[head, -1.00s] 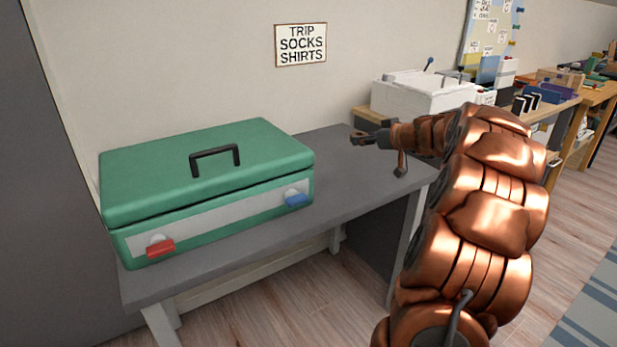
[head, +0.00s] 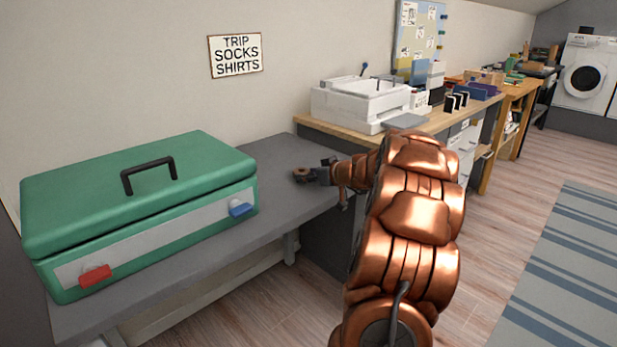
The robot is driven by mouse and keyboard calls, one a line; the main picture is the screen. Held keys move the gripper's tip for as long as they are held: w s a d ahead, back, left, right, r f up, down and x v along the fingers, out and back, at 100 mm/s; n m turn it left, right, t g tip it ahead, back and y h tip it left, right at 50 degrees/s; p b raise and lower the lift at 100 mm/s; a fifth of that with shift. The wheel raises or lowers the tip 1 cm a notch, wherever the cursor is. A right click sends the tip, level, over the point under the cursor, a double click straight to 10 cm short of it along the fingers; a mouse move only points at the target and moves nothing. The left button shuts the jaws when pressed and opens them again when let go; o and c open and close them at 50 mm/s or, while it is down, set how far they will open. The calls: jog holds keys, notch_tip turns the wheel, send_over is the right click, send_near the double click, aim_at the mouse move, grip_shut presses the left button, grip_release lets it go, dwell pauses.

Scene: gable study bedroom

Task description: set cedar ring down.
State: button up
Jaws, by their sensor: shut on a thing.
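My gripper (head: 312,175) is at the end of my copper arm, over the back right part of the grey table (head: 290,212). It is shut on the cedar ring (head: 302,172), a small brown ring at the jaw tips. The ring is close to the tabletop; I cannot tell whether it touches. The jaws hide part of it.
A closed green case (head: 140,190) with a black handle, a red latch and a blue latch fills the left of the table. A white printer (head: 360,102) stands on the wooden desk (head: 425,128) behind right. Grey tabletop between case and gripper is clear.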

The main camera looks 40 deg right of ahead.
jog(key=shift+f+b, duration=0.15)
jog(key=shift+b, duration=0.2)
jog(key=o, duration=1)
jog(key=shift+c, duration=0.2)
jog(key=shift+r+p, duration=0.35)
jog(key=shift+p, duration=0.15)
jog(key=p+v, duration=0.1)
jog(key=v, duration=1.1)
jog(key=shift+f, duration=0.2)
jog(key=shift+a, duration=0.1)
